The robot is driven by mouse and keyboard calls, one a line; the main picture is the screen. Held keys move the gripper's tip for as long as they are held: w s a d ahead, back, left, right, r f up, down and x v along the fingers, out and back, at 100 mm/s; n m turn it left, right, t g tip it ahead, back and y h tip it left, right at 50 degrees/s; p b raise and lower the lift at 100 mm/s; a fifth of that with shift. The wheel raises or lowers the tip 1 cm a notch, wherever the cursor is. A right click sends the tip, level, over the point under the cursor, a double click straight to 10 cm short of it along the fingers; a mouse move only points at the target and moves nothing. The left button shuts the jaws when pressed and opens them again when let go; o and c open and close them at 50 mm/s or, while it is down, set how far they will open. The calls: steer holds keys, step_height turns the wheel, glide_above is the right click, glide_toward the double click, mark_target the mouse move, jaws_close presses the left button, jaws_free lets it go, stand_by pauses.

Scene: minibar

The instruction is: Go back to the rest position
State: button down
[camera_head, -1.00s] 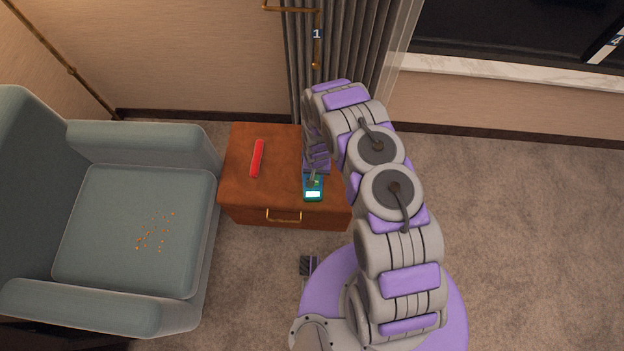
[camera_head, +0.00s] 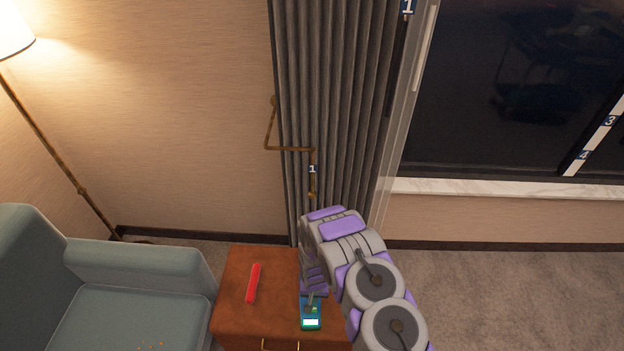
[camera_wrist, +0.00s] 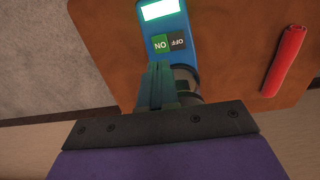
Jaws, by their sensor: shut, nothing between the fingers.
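My gripper (camera_wrist: 158,85) is shut and empty in the wrist view, with its fingertips close to a blue device. The blue device (camera_head: 311,319) has a lit white screen and stands on the brown nightstand (camera_head: 235,322). In the wrist view the device (camera_wrist: 172,22) shows a green ON button and a dark OFF button. I cannot tell whether the fingertips touch it. In the head view the gripper is mostly hidden by my purple and grey arm.
A red stick (camera_head: 254,283) lies on the nightstand left of the device. A green armchair (camera_head: 140,272) stands to the left. A grey curtain (camera_head: 330,100) and brass crank (camera_head: 290,149) are behind. Carpet (camera_head: 500,295) at right is clear.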

steer(key=d+r, duration=0.3)
steer(key=r, duration=0.8)
steer(key=s+d+r, duration=0.1)
steer(key=d+r, duration=0.2)
steer(key=r, duration=0.8)
steer(key=d+r, duration=0.3)
steer(key=r, duration=0.8)
steer(key=s+d+r+g, duration=0.1)
steer(key=s+d+r, duration=0.1)
steer(key=s+r, duration=0.8)
steer(key=s+d+r, duration=0.3)
steer(key=s+r, duration=0.9)
steer(key=s, duration=0.9)
steer(key=shift+r+g, duration=0.25)
steer(key=shift+g, duration=0.15)
